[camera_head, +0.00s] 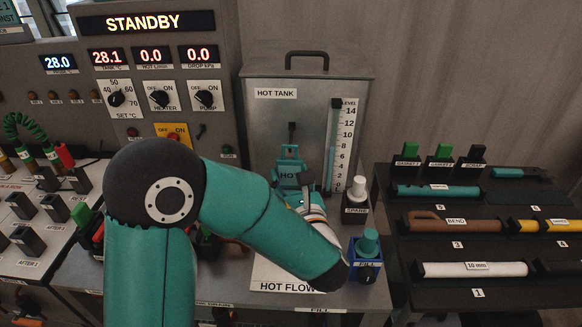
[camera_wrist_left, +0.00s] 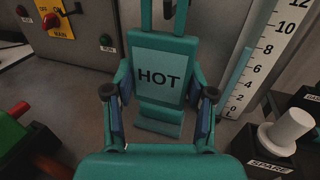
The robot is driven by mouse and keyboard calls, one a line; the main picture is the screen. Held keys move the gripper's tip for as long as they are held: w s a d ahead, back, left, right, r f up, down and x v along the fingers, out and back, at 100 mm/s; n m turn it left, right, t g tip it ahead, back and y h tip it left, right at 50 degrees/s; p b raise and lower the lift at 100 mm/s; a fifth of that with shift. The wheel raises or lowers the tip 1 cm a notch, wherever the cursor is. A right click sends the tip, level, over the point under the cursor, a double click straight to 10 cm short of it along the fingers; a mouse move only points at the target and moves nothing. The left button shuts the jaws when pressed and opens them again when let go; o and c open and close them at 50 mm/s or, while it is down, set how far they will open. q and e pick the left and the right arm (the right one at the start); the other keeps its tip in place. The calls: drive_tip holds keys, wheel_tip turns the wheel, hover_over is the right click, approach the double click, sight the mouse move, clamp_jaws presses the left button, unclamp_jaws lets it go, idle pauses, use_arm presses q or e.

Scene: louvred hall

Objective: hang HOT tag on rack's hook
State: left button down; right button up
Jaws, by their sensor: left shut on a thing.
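The HOT tag (camera_head: 289,177) is a teal plate with a loop at its top. It is upright in front of the HOT TANK's grey face, and in the left wrist view the tag (camera_wrist_left: 160,78) faces me between the fingers. My left gripper (camera_head: 310,188) is shut on the tag, and its fingers (camera_wrist_left: 160,100) lie at the tag's two side edges. A small dark peg or hook (camera_head: 292,128) is on the tank face just above the tag; I cannot tell if the loop is around it. I cannot make out a separate rack hook. My right gripper is not in view.
The level gauge (camera_head: 335,150) and the white-knobbed SPARE post (camera_head: 357,195) are close right of the gripper. A blue FILL valve (camera_head: 367,258) stands nearer. A black rack (camera_head: 470,250) with labelled pipes is at right. Control panels are at left.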

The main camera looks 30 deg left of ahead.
use_arm(q)
drive_tip(key=shift+s+d+b, duration=0.15)
drive_tip(key=shift+s+d, duration=0.35)
drive_tip(key=shift+s, duration=0.35)
drive_tip(key=shift+s+d+b, duration=0.1)
drive_tip(key=shift+s+d, duration=0.45)
drive_tip(key=shift+s, duration=0.3)
drive_tip(key=shift+s+d+b, duration=0.15)
drive_tip(key=shift+s+d, duration=0.35)
drive_tip(key=shift+s, duration=0.35)
